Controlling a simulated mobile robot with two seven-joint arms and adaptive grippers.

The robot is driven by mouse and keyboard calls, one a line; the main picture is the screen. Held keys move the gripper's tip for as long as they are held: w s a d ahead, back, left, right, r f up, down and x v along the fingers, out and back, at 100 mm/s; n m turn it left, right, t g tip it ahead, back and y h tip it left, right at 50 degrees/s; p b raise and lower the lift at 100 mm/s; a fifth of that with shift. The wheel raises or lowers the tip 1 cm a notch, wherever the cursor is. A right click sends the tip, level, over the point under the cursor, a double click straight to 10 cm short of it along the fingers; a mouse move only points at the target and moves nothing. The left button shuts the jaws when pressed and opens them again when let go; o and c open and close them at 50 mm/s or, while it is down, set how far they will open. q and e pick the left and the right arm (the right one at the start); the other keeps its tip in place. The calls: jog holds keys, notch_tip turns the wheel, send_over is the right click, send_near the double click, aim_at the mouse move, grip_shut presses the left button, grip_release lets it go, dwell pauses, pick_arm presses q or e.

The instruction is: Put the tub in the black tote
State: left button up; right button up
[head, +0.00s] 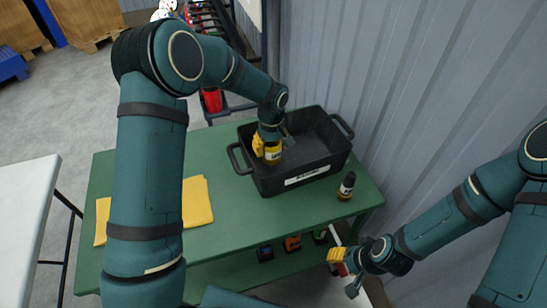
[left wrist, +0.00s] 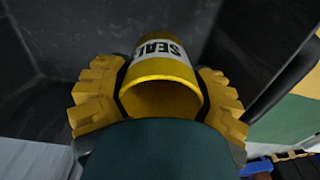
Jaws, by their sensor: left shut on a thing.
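The tub (head: 273,157) is yellow with a white label. In the left wrist view the tub (left wrist: 162,70) shows the letters "SEAL" and its rim faces the camera. My left gripper (head: 266,148) is shut on it, with a yellow finger on either side (left wrist: 160,95). The black tote (head: 318,168) stands on the green table, with a white label on its front. The tub is over the tote's left part; whether it touches the floor of the tote is hidden. My right gripper (head: 345,268) is low at the right, off the table's front; its opening is unclear.
A dark bottle with a yellowish band (head: 346,186) stands right of the tote on the green table (head: 228,205). A yellow cloth (head: 197,202) lies at the left. Several small items sit on the lower shelf. A corrugated wall (head: 400,80) is close behind and right.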

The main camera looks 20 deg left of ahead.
aim_at(272, 155)
pick_arm(q)
jog(key=shift+f+b, duration=0.35)
jog(key=shift+f, duration=1.55)
jog(key=shift+f, duration=0.1)
jog(key=o, duration=1.1)
notch_tip(272, 155, up, 12)
jog(key=shift+r+p, duration=0.15)
jog(key=shift+p, duration=1.05)
